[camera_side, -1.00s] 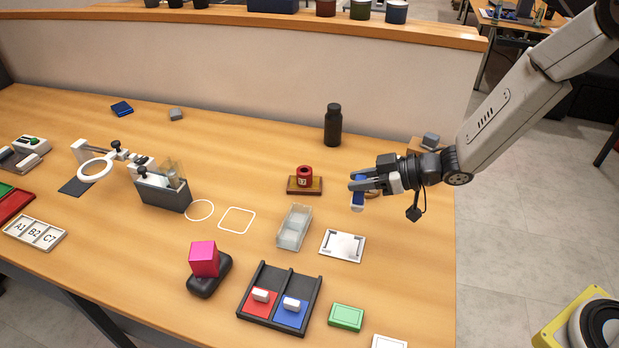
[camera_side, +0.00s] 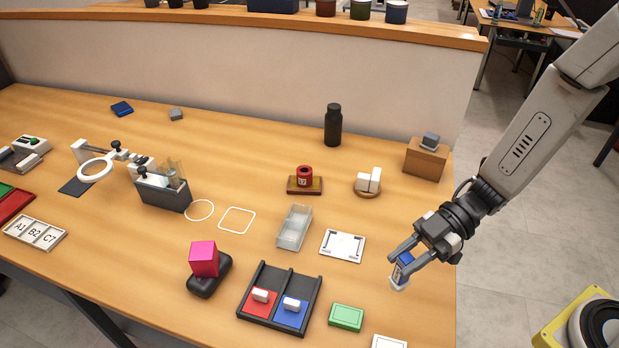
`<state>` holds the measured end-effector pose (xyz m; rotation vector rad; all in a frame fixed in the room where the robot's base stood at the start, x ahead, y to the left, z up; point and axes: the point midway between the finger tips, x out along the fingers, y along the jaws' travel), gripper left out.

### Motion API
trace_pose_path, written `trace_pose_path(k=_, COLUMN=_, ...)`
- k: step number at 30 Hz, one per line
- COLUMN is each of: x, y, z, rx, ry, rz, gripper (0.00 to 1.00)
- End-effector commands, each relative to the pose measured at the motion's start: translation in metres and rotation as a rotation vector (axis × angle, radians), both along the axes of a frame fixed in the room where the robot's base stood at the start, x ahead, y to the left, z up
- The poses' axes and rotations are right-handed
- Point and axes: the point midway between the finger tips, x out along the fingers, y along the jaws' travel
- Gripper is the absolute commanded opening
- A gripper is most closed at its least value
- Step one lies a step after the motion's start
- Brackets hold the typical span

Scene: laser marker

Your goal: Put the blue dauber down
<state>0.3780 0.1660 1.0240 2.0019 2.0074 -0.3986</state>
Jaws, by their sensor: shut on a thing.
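My gripper (camera_side: 397,264) is at the right front part of the table, with its fingers pointing down and to the left. It is shut on the blue dauber (camera_side: 406,259), which has a blue body and a pale lower end (camera_side: 398,284). The fingers hide part of the dauber. The pale end is close to the table top, right of the white framed plate and behind the green pad; I cannot tell whether it touches the table.
A white framed plate (camera_side: 342,245), a green pad (camera_side: 346,317) and a black tray (camera_side: 279,297) with red and blue sections lie nearby. A red dauber-like piece (camera_side: 305,173) stands on a wooden base farther back. A round wooden stand (camera_side: 367,191) holds white blocks.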

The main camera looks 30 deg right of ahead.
Motion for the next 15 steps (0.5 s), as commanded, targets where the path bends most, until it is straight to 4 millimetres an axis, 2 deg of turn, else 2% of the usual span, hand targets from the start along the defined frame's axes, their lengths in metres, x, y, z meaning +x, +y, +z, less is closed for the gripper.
trace_pose_path(k=7, x=0.000, y=0.000, z=-0.007, rx=0.000, ry=0.001, rz=0.000, gripper=0.00)
trace_pose_path(k=15, x=0.000, y=0.000, z=-0.030, rx=0.000, ry=0.002, rz=-0.002, gripper=0.00)
